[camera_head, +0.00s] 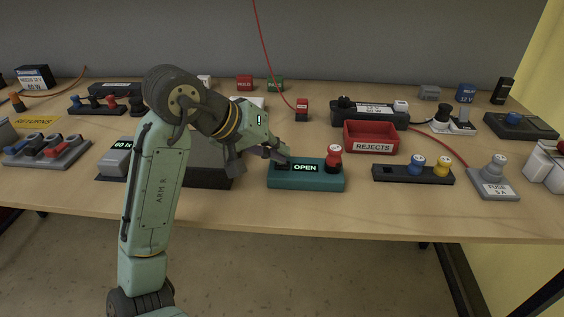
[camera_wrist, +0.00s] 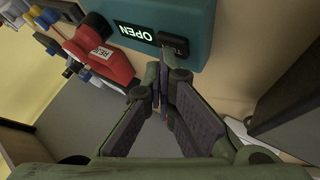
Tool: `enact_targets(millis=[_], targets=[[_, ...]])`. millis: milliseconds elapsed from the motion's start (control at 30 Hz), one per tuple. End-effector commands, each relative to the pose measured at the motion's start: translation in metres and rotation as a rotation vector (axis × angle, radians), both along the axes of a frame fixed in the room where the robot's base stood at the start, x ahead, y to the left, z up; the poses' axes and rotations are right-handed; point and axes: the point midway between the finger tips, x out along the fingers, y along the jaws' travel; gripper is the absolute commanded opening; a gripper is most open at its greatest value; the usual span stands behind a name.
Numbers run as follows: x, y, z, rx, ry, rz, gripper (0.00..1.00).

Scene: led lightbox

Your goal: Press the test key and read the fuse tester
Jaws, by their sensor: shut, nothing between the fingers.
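The teal fuse tester (camera_head: 305,181) sits near the front edge of the table, in the middle of the head view. Its lit display (camera_head: 305,168) reads OPEN. In the wrist view the fingertips (camera_wrist: 156,68) are right by the key; contact is unclear.
A red REJECTS bin (camera_head: 371,147) stands behind and right of the tester. A black rack (camera_head: 413,174) with blue and yellow plugs and a grey FUSE 5 A block (camera_head: 493,184) are farther right. A dark box (camera_head: 208,172) lies left, partly behind my arm.

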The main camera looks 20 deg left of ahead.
Motion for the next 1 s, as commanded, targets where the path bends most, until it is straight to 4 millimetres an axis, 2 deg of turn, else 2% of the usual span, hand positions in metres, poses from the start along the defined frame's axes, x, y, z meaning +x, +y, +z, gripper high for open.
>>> enact_targets(millis=[333, 700, 1000], targets=[[0.000, 0.000, 0.000, 0.001, 0.001, -0.002, 0.00], [0.000, 0.000, 0.018, 0.000, 0.001, -0.001, 0.00], [0.000, 0.000, 0.017, 0.000, 0.000, 0.000, 0.00]])
